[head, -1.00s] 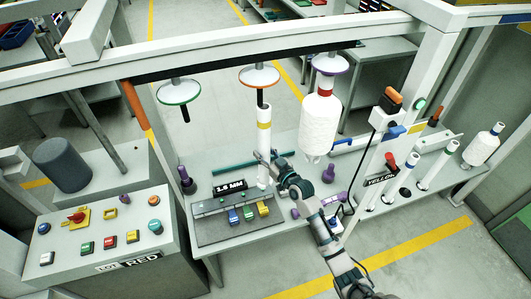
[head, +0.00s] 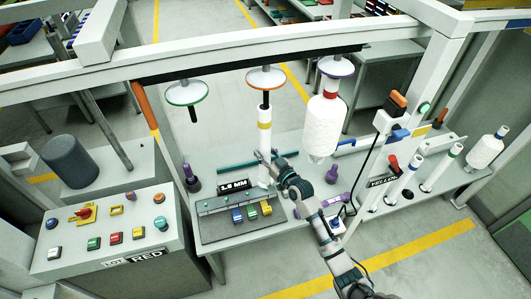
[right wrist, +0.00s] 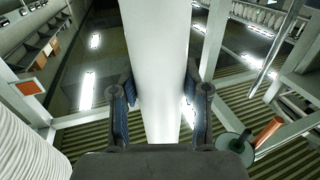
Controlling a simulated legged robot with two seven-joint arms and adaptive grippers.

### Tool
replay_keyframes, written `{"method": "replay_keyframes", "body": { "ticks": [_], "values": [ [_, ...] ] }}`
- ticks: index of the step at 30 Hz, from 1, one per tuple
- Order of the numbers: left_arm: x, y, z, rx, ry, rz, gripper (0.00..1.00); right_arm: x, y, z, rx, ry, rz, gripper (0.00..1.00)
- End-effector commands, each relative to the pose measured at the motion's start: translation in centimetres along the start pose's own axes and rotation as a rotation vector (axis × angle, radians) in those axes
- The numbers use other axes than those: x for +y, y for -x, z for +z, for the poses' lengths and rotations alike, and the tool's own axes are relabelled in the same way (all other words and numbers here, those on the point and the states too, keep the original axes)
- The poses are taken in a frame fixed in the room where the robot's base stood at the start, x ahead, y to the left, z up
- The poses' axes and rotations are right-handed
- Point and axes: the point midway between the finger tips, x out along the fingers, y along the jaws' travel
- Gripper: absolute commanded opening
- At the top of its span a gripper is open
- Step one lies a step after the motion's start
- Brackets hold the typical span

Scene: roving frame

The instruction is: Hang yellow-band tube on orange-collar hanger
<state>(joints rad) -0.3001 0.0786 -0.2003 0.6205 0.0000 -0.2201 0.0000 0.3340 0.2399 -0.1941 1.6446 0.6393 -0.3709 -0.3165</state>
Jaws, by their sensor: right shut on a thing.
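The yellow-band tube (head: 264,142) is white and upright, with a yellow band near its top. My right gripper (head: 266,162) is shut on its lower part; the right wrist view shows the tube (right wrist: 154,65) between the two fingers (right wrist: 158,105). The orange-collar hanger (head: 266,78) is a white disc with an orange rim under the overhead rail. Its dark peg runs down to the tube's top; I cannot tell how far the peg is inside. My left gripper is not in view.
A green-rimmed hanger (head: 187,93) is empty at left. A purple-collar hanger (head: 334,67) at right holds a wound white bobbin (head: 321,126) close to the tube. Below stand a button panel (head: 235,213) and a bench with white tubes (head: 405,180).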

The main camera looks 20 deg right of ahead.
Motion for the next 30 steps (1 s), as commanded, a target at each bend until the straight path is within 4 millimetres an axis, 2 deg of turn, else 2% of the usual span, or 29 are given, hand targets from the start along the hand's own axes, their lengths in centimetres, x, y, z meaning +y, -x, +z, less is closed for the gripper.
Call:
{"method": "replay_keyframes", "body": {
  "ticks": [1,14,30],
  "values": [
    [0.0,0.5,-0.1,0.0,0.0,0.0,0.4,0.0,0.0,-0.7,0.002,0.001,0.0,0.03],
    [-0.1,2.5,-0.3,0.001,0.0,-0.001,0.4,0.0,0.0,-2.8,0.003,0.003,-0.001,0.03],
    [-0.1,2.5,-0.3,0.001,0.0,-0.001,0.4,0.1,0.0,-2.8,0.002,0.001,0.0,0.03]
  ]
}}
